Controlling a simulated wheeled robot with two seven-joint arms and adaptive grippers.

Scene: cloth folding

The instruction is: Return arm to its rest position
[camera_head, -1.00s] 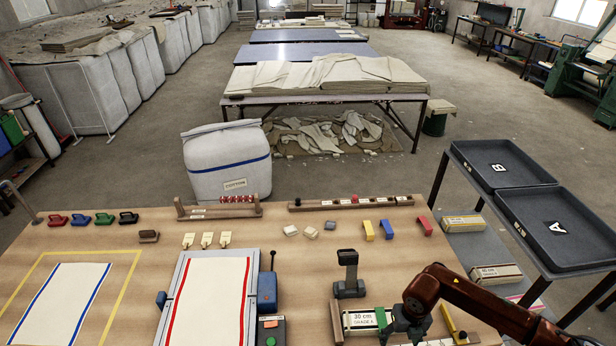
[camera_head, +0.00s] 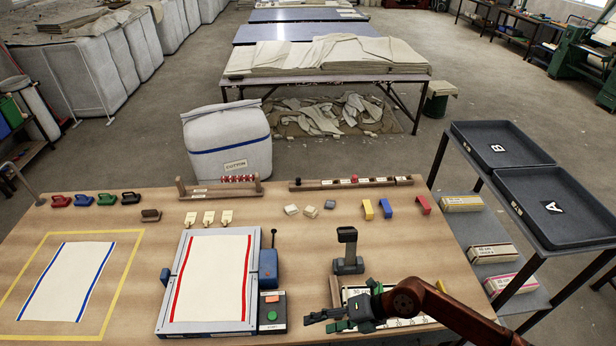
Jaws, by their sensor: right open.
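My right arm comes in from the lower right. My right gripper (camera_head: 325,322) is open and empty, low over the front of the table, just left of the label box (camera_head: 408,322). Its wrist hides part of that box and its label. A white cloth with red stripes (camera_head: 212,275) lies flat on the grey board (camera_head: 187,325) to the left of the gripper. A white cloth with blue stripes (camera_head: 68,280) lies flat inside the yellow outline (camera_head: 128,262) at the left. My left gripper is not in view.
A dark stamp-like stand (camera_head: 347,252) stands right behind my right gripper. A control box with a green button (camera_head: 271,314) is to its left. Coloured blocks (camera_head: 385,208) lie farther back. A side rack with black trays (camera_head: 545,225) stands at right.

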